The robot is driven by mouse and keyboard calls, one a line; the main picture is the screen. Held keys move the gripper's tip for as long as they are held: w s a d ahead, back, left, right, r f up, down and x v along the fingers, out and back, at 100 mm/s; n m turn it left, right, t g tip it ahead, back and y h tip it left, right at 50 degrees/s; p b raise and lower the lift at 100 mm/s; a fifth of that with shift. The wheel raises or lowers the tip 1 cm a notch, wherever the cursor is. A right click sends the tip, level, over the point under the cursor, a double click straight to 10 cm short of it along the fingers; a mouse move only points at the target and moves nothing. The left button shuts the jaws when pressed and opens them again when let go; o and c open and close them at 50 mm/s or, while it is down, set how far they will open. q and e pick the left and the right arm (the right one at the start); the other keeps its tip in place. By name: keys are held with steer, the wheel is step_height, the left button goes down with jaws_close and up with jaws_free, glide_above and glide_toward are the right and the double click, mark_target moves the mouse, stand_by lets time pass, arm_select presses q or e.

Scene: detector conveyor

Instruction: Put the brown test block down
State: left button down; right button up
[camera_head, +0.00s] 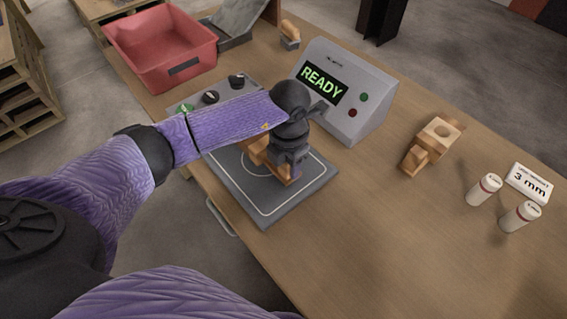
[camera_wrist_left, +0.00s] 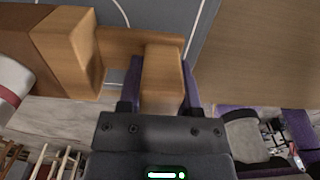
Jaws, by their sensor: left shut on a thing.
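The brown test block (camera_head: 256,151) is over the grey plate (camera_head: 256,208), which has a white outline and a circle; I cannot tell whether the block touches it. My left gripper (camera_head: 288,165) points down over the plate and is shut on the block, hiding part of it. In the left wrist view the block (camera_wrist_left: 162,75) shows between the purple-edged fingers (camera_wrist_left: 163,88), with a larger brown part (camera_wrist_left: 65,50) joined or close at the left. The plate (camera_wrist_left: 150,12) shows behind it. My right gripper is not in view.
A grey box (camera_head: 345,90) reading READY stands behind the plate. Knobs (camera_head: 211,97) sit at its left. A red bin (camera_head: 160,45) is at the back left. A wooden piece (camera_head: 433,143), two white cylinders (camera_head: 484,190) and a 3 mm sign (camera_head: 530,184) stand at the right. The front right tabletop is clear.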

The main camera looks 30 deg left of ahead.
arm_select(q)
step_height(320, 180, down, 2)
steer(key=shift+f, duration=0.25)
steer(key=shift+r, duration=0.1)
steer(key=shift+b, duration=0.3)
steer(key=shift+c, duration=1.4)
jaws_free()
steer(key=shift+r, duration=0.2)
step_height(320, 180, up, 11)
steer(key=p, duration=0.3)
steer(key=shift+r, duration=0.35)
